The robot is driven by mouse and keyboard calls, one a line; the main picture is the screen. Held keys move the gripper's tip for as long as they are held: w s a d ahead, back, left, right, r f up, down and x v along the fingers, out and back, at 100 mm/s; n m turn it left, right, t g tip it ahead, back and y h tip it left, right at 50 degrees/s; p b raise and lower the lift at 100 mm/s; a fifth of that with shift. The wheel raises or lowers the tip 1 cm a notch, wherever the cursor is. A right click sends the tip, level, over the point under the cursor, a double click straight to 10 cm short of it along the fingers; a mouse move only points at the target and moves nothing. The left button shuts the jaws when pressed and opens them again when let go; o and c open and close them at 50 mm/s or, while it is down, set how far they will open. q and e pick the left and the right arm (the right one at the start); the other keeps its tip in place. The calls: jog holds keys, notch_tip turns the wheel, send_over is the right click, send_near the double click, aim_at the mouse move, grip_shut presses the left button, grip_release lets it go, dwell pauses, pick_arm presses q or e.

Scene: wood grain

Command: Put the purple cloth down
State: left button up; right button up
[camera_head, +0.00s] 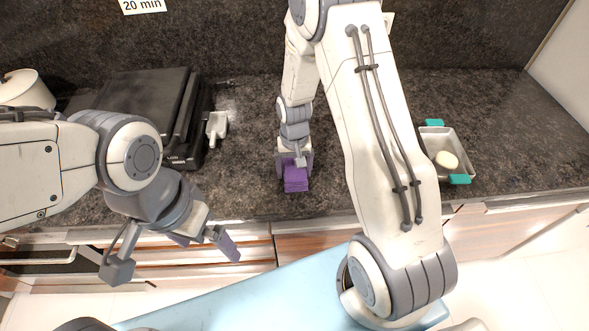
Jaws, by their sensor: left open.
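The purple cloth (296,184) is a small folded block at the front part of the dark counter, near its edge. My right gripper (295,168) is directly over it, pointing down, with its fingers at the sides of the cloth's upper part. The cloth's lower end appears to be at the counter surface. Whether the fingers press on the cloth cannot be made out. My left gripper (205,246) is open and empty, in front of the counter edge and left of the cloth, apart from it.
A metal tray with teal handles (463,170) holds a pale round item (447,160) at the right. A black appliance (150,98) and a white scoop (217,126) stand at the left. A white pot (25,88) is at the far left. Counter (245,180) beside the cloth is clear.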

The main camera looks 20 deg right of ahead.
jog(key=shift+s+d+f, duration=0.1)
jog(key=shift+f, duration=0.05)
jog(key=shift+r, duration=0.2)
jog(key=shift+d+r, duration=0.1)
jog(key=shift+r, duration=0.1)
notch_tip(320, 180, up, 12)
jog(key=b, duration=0.1)
jog(key=shift+b, duration=0.35)
jog(key=shift+f, duration=0.15)
